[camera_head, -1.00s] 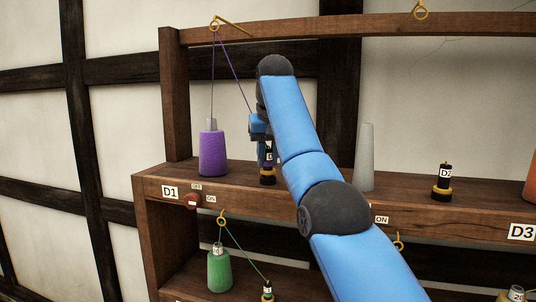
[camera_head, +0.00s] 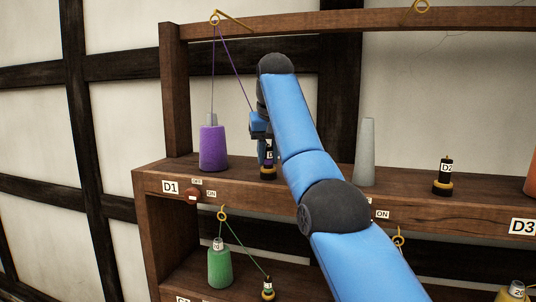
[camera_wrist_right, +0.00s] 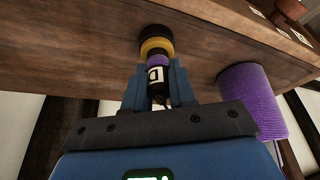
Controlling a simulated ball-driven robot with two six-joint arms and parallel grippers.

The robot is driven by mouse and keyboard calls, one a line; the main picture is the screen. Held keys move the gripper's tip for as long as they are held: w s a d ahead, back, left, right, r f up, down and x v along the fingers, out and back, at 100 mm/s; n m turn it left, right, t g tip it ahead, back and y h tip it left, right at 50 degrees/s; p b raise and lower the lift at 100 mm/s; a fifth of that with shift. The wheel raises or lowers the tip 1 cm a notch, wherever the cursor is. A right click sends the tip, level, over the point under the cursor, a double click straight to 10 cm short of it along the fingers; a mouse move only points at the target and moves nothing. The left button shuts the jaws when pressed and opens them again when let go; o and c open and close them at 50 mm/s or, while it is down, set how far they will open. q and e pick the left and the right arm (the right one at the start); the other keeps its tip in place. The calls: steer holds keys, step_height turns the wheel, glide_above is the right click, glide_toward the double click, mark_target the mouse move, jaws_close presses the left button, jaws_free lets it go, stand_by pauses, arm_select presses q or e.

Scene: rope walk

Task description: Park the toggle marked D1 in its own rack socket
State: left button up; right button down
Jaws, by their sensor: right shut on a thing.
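The D1 toggle, a small dark peg with a purple band and a white label, is between the fingers of my right gripper (camera_wrist_right: 158,88). The label (camera_wrist_right: 155,74) shows a D in the right wrist view; its digit is hidden. The toggle stands upright on the shelf in line with its socket, a black base with a yellow ring (camera_wrist_right: 157,46). They look in contact, but I cannot tell how deep the toggle sits. In the head view the socket (camera_head: 268,173) is beside my arm. A purple cord runs up from the toggle to a hook (camera_head: 215,20). My left gripper is not in view.
A purple spool (camera_head: 213,148) stands left of the socket; it also shows in the right wrist view (camera_wrist_right: 248,95). A grey cone (camera_head: 366,150) and the D2 toggle (camera_head: 443,172) stand to the right. A green spool (camera_head: 219,268) is on the lower shelf.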

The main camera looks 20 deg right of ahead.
mark_target(268, 148)
steer(key=c, duration=1.2)
jaws_free()
steer(key=shift+p+v, duration=0.85)
steer(key=shift+v, duration=2.1)
steer(key=shift+p+v, duration=1)
steer(key=shift+v, duration=1.55)
